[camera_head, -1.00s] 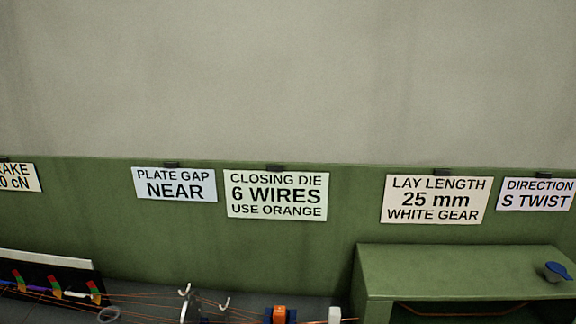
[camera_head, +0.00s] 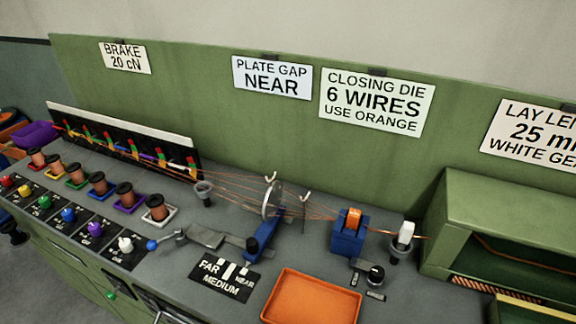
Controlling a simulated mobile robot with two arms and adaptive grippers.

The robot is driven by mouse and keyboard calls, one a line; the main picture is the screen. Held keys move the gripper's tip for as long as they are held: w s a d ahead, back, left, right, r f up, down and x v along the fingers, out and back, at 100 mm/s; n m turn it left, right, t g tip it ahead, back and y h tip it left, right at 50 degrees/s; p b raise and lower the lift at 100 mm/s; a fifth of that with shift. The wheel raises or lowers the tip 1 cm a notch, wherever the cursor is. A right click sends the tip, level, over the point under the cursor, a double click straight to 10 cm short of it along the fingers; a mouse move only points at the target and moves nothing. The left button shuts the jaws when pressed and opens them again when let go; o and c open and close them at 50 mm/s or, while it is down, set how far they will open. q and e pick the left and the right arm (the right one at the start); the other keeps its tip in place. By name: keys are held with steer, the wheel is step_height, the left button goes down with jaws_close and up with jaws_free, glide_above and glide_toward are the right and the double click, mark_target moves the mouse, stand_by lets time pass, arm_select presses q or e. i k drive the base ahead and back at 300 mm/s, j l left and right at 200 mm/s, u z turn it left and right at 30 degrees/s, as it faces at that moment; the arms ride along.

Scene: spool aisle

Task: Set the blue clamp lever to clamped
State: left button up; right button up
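A lever with a blue ball knob (camera_head: 152,245) lies near the front of the bench. Its metal arm runs right to a grey slide (camera_head: 205,237). A blue bracket (camera_head: 262,241) stands at the slide's right end and carries a round plate (camera_head: 271,200) with copper wires running to it. I see no marking on the lever for clamped or unclamped, so I cannot tell its setting. A blue block (camera_head: 347,243) with an orange die (camera_head: 353,217) stands further right. Neither of my grippers shows.
A black FAR/MEDIUM/NEAR label (camera_head: 225,278) lies in front of the slide. An orange tray (camera_head: 312,298) stands at the front. Copper spools (camera_head: 157,208) and coloured knobs (camera_head: 68,214) fill the left side. A green housing (camera_head: 470,220) stands at the right.

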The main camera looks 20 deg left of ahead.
mark_target(152, 245)
steer(key=j+u, duration=0.2)
steer(key=u, duration=0.25)
steer(key=j+u, duration=0.2)
steer(key=u, duration=0.25)
steer(key=j+u, duration=0.25)
steer(key=u, duration=0.2)
steer(key=j+z, duration=0.15)
steer(key=j, duration=0.9)
steer(key=j+z, duration=0.15)
steer(key=j, duration=0.9)
steer(key=j+z, duration=0.2)
steer(key=j, duration=0.8)
steer(key=k, duration=0.1)
